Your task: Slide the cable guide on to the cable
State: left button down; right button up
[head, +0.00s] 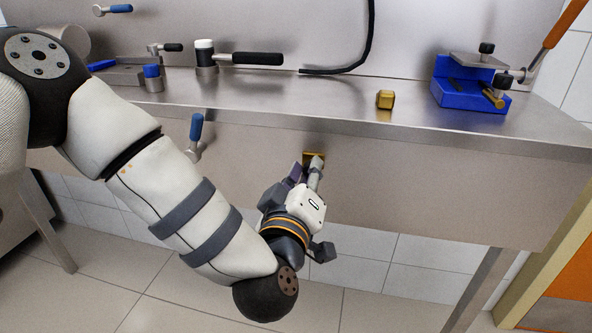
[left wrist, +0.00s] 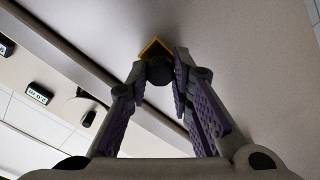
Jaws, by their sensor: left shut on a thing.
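My left gripper (head: 312,172) is in front of the steel bench's front panel, fingers pointing up and towards it. Its fingertips are shut on a small gold-and-dark piece (head: 313,157). In the left wrist view this piece shows a gold square edge (left wrist: 154,48) and a dark rounded part between the tips; I cannot tell whether it touches the panel. A black cable (head: 368,45) hangs down the back wall and bends left along the bench top. A separate gold block (head: 385,99) sits near the bench's front edge. I cannot tell which gold piece is the cable guide. My right gripper is out of view.
The steel bench (head: 340,115) has a blue vise-like fixture (head: 455,97) at right. A black-handled tool (head: 257,58) and a blue-capped part (head: 153,78) stand at left. A blue-handled lever (head: 196,127) sticks out at the front panel. The bench middle is mostly clear.

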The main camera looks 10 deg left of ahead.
pick_arm(q)
jog(key=shift+d+r, duration=0.1)
jog(key=shift+d, duration=0.05)
jog(key=c, duration=1.4)
grip_release()
jog(key=shift+d, duration=0.1)
jog(key=s, duration=1.2)
jog(key=shift+a, duration=0.25)
